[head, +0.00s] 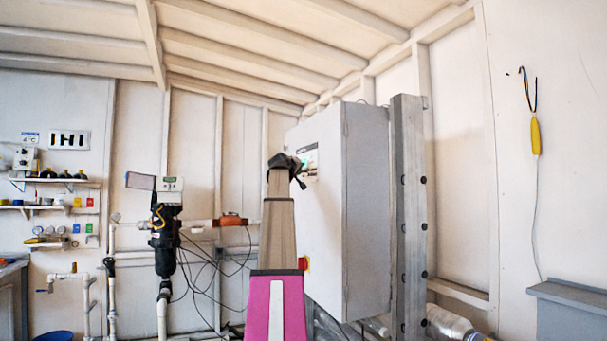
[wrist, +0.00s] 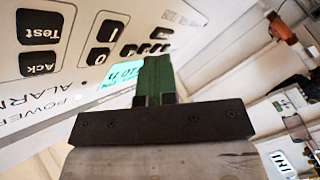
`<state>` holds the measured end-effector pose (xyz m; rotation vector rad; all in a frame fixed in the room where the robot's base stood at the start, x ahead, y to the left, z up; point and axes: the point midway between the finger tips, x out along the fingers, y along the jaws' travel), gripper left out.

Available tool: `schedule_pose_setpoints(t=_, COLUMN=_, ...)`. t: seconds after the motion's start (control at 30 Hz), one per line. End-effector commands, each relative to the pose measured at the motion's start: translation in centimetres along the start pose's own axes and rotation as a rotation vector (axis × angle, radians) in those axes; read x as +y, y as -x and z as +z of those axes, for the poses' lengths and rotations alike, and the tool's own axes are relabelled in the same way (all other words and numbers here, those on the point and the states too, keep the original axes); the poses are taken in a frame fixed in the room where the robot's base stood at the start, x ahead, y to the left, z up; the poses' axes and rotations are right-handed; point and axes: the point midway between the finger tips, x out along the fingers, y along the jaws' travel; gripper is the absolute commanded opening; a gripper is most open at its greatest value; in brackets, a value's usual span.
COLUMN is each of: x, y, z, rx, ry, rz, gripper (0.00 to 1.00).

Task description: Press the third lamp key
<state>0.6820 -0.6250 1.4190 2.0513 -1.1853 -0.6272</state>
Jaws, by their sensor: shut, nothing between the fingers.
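The control panel (wrist: 68,75) fills the upper left of the wrist view, turned on its side. It has black keys marked Test (wrist: 40,27), Ack (wrist: 41,64), I (wrist: 109,31) and 0 (wrist: 97,56). A row of smaller black keys (wrist: 147,48) lies beyond, partly behind my fingertips; I cannot tell which is the third lamp key. A lit teal display (wrist: 120,73) is beside my fingers. My gripper (wrist: 155,68) is shut and empty, its green fingers close to the panel; contact cannot be told. In the head view my gripper (head: 300,172) is at the cabinet front.
The grey cabinet (head: 365,210) stands beside a metal post (head: 408,220). A red-and-yellow switch (head: 303,264) is low on its front. Pipes with a black-and-grey meter (head: 165,225) and loose cables stand to the left. A grey bench (head: 575,300) is at right.

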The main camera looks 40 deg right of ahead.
Motion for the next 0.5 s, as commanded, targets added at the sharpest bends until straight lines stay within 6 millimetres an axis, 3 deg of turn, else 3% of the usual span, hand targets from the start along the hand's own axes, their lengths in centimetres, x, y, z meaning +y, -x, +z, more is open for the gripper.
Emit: schedule_pose_setpoints(t=0.5, x=-0.67, y=0.94, z=-0.67, rx=0.000, ry=0.000, rz=0.000, gripper=0.00)
